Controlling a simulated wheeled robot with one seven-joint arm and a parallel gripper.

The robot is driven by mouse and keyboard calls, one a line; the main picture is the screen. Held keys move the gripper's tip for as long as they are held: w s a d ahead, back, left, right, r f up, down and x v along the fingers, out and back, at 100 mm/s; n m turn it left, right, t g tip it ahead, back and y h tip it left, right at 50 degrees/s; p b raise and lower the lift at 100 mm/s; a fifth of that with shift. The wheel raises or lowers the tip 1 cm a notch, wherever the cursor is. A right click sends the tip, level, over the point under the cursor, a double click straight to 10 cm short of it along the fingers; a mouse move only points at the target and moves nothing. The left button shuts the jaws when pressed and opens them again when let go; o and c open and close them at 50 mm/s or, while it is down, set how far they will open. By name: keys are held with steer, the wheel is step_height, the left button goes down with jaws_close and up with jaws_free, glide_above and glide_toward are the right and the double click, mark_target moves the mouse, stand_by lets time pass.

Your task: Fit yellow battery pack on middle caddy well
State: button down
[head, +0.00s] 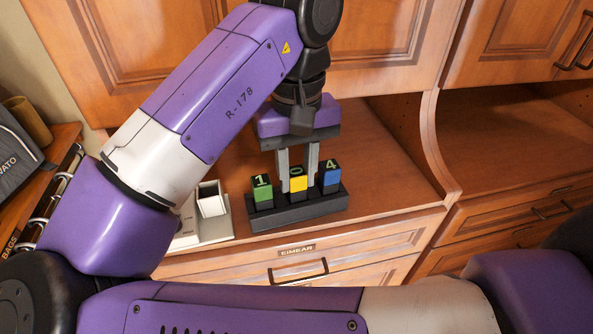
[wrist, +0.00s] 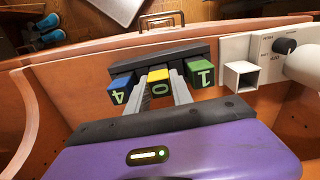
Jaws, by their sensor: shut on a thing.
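The yellow battery pack (head: 298,184), marked 0, stands upright at the middle well of the dark caddy (head: 300,212). Its top is about level with its neighbours, and its lower end is hidden by the caddy. My gripper (head: 298,179) points down from above, with its two grey fingers shut on the sides of the yellow pack. The wrist view also shows the yellow pack (wrist: 159,76) between the fingers. A green pack (head: 262,192) marked 1 stands to its left and a blue pack (head: 330,177) marked 4 to its right, both in the caddy.
A white device (wrist: 262,58) with an open square socket and dark knob stands left of the caddy in the head view. The wooden counter (head: 400,180) is clear to the right. Cabinet doors rise behind, and a drawer front (head: 300,270) lies below the counter edge.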

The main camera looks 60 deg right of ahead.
steer(key=c, duration=1.1)
jaws_free()
steer(key=shift+o, duration=0.2)
steer(key=shift+r, duration=3.9)
steer(key=shift+a, duration=0.1)
